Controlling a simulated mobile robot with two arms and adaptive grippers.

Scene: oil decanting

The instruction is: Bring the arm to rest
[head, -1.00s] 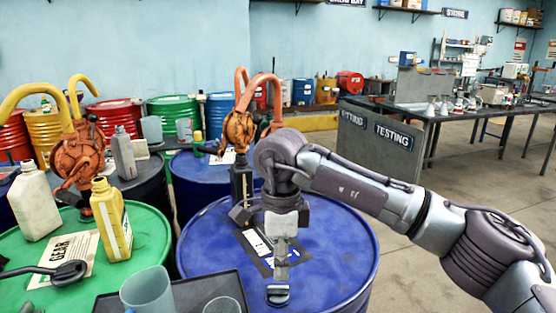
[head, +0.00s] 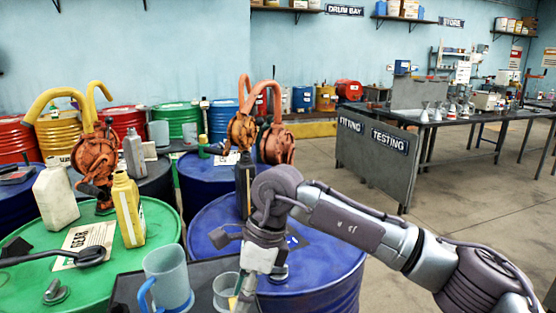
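My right arm comes in from the right and bends down over the front of the near blue drum (head: 325,285). My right gripper (head: 246,288) points down beside the small grey beaker (head: 224,290) and overlaps it in the picture. Its fingertips are at the bottom edge and partly hidden, so I cannot tell whether it is open or holds anything. My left gripper is not in view. A dark bottle (head: 244,180) stands upright below the orange pump (head: 242,130), behind my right wrist.
A grey-blue jug (head: 168,278) stands on the dark tray (head: 125,292). The green drum (head: 150,232) carries a yellow bottle (head: 129,212), a cream jug (head: 55,197) and a dark tool (head: 90,256). The floor (head: 450,210) at right is open before the benches.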

